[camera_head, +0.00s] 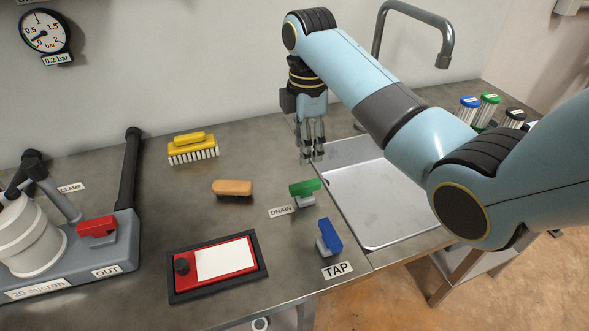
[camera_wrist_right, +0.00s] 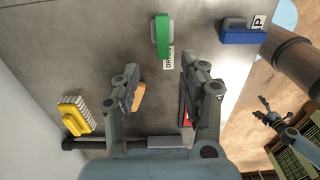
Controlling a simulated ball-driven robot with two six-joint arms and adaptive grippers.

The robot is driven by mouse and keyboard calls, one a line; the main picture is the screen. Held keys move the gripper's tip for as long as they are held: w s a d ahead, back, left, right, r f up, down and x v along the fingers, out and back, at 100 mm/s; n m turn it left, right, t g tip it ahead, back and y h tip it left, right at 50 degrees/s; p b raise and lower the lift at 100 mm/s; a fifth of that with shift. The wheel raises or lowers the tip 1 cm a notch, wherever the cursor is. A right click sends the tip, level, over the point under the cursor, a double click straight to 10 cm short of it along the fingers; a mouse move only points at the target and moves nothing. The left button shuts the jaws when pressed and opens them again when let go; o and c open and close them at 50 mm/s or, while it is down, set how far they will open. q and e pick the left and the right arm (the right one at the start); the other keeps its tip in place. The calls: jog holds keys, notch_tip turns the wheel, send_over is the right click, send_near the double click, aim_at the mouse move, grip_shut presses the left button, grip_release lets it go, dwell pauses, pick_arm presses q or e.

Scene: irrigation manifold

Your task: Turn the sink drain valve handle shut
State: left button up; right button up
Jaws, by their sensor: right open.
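The drain valve has a green handle (camera_head: 305,187) on a grey body, beside the DRAIN label (camera_head: 282,211) and left of the sink. The handle lies roughly left to right in the head view. In the right wrist view the green handle (camera_wrist_right: 162,36) is ahead of the fingertips. My right gripper (camera_head: 311,156) points down behind the handle, near the sink's back left corner. It is open and empty, and its two fingers (camera_wrist_right: 160,66) are spread apart in the wrist view. What looks like my left gripper (camera_wrist_right: 264,110) shows small in the wrist view.
The blue TAP handle (camera_head: 330,236) stands close in front of the drain valve. An orange-brown block (camera_head: 232,187) and a yellow brush (camera_head: 192,150) lie to the left. A black-framed tray (camera_head: 174,291) is at the front. The sink basin (camera_head: 375,205) is empty; a faucet (camera_head: 443,40) rises behind.

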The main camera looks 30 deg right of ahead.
send_over(306, 184)
notch_tip(306, 184, down, 4)
jog(key=shift+s+a+f, duration=0.1)
jog(key=shift+f, duration=0.15)
notch_tip(306, 184, down, 3)
jog(key=shift+f, duration=0.1)
notch_tip(306, 184, down, 2)
jog(key=shift+f+b, duration=0.25)
jog(key=shift+b, duration=0.15)
jog(key=shift+c, duration=0.7)
jog(key=c, duration=0.4)
jog(key=shift+c, duration=1.4)
pick_arm(q)
jog(key=shift+g, duration=0.3)
jog(key=s, duration=0.2)
jog(key=s+f, duration=0.1)
jog(key=s, duration=0.1)
jog(key=shift+s, duration=0.35)
pick_arm(e)
grip_shut()
